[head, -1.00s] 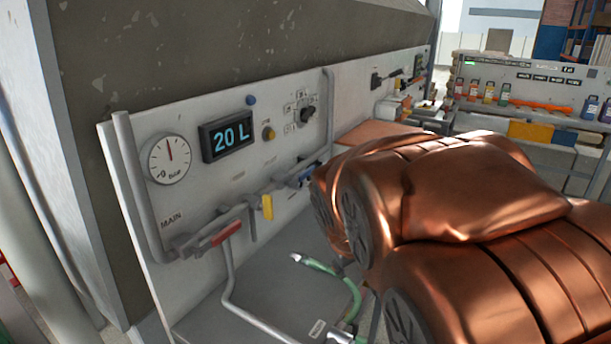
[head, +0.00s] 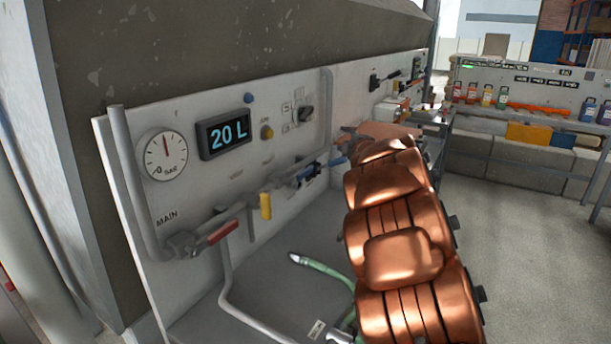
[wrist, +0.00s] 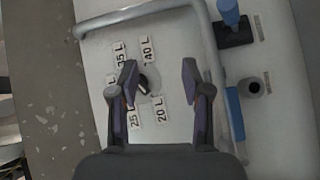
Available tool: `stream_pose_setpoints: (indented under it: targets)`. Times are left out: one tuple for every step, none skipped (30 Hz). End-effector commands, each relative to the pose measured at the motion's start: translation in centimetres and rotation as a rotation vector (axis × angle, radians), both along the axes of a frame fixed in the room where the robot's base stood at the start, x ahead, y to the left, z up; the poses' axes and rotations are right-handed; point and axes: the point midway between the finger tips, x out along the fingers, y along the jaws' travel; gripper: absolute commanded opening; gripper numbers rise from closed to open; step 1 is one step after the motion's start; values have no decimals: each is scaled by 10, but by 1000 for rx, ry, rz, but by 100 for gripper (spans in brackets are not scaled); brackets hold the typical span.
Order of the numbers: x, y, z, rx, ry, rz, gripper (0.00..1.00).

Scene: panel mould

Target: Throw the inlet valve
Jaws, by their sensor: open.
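The panel carries a pipe with a red-handled valve (head: 223,232) beside the word MAIN, a yellow handle (head: 265,206) and a blue handle (head: 306,172). No label reading inlet is legible, so I cannot tell which valve is the inlet. In the wrist view, my gripper (wrist: 158,82) is open and empty, its two fingers spread over a selector knob (wrist: 149,78) ringed by litre labels. I cannot tell whether they touch it. A blue lever (wrist: 234,113) lies right of the fingers. The head view hides most of my gripper behind my copper-coloured arm.
A gauge (head: 165,155) and a display reading 20 L (head: 226,134) sit on the panel. A green hose (head: 325,268) with a metal nozzle lies on the grey bench below. A shelf of coloured bottles (head: 487,95) stands at the back right. Floor on the right is clear.

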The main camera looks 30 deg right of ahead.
Motion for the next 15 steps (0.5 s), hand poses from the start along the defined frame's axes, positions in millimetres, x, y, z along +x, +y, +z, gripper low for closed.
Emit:
stream_pose_setpoints:
  targets:
    - [5,-2,-12,-24,-1,54,48]
    - [8,1,-16,-42,-5,97,48]
    - [12,5,-24,-63,-11,152,48]
    - [14,8,-29,-77,-15,194,48]
    - [15,11,-34,-89,-21,235,48]
    - [15,16,-42,-106,-27,292,48]
    - [15,20,-49,-114,-32,334,48]
    - [14,24,-56,-121,-37,377,48]
    - [12,30,-63,-133,-48,434,48]
    - [10,34,-67,-140,-55,472,48]
    - [7,38,-72,-145,-63,511,48]
    - [3,43,-80,-147,-72,556,48]
    - [0,46,-85,-148,-78,587,48]
    - [-3,50,-89,-151,-85,619,48]
    - [-7,54,-93,-154,-93,650,48]
